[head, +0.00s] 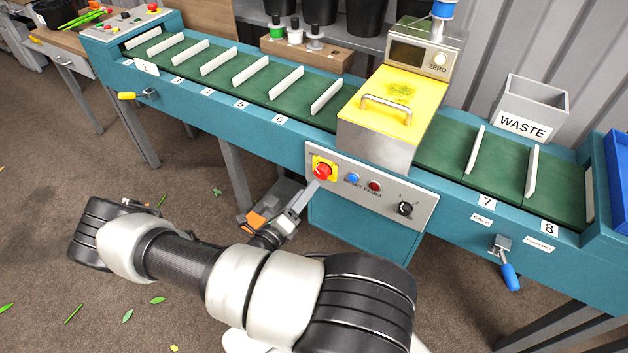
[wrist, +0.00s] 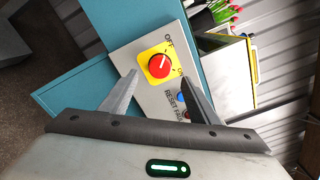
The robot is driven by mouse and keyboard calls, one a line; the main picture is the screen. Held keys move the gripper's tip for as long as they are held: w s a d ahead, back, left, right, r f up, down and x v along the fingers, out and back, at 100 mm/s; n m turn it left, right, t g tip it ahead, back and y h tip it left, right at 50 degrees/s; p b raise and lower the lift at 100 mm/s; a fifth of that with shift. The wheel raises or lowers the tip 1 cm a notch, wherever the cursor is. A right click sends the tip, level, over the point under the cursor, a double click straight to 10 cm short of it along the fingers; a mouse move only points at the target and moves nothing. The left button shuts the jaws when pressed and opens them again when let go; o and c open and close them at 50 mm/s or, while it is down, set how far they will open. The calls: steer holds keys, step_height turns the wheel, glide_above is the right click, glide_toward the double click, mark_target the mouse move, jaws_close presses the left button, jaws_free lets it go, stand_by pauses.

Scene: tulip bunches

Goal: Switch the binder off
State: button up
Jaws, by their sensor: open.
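The binder's switch is a red rotary knob (head: 322,170) on a yellow plate, set in a light grey panel (head: 345,187) on the front of the teal conveyor. In the wrist view the knob (wrist: 159,66) has OFF printed above it and ON to its right. Its pale mark slants up and right; I cannot tell for certain which label it points at. My gripper (head: 306,192) is just in front of the panel, below the knob in the head view. In the wrist view its open fingers (wrist: 158,80) stand either side of the knob, with nothing between them.
The panel also holds a blue reset button (head: 353,178), a red fault lamp (head: 375,186) and a black dial (head: 405,208). The yellow-lidded binder (head: 390,105) sits above. A blue-handled lever (head: 508,272) is at right, a yellow-handled one (head: 130,96) at left.

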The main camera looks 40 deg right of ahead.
steer(key=v, duration=0.9)
steer(key=shift+s+a, duration=0.2)
steer(key=shift+a, duration=0.1)
steer(key=shift+r, duration=0.1)
steer(key=s+a+r+m+y, duration=0.4)
steer(key=r+m+y, duration=0.2)
steer(key=r+m, duration=0.6)
steer(key=s+a+r+m+g+y, duration=0.1)
steer(key=s+a+r+m+y, duration=0.3)
steer(key=r+m, duration=0.85)
steer(key=s+a+r+m+y, duration=0.3)
steer(key=r+m+y, duration=0.55)
steer(key=r, duration=0.65)
step_height(320, 180, up, 16)
steer(key=m+h+p, duration=0.1)
steer(key=h+p, duration=0.1)
steer(key=p, duration=1.5)
steer(key=shift+w+a+r, duration=0.1)
steer(key=shift+r, duration=0.05)
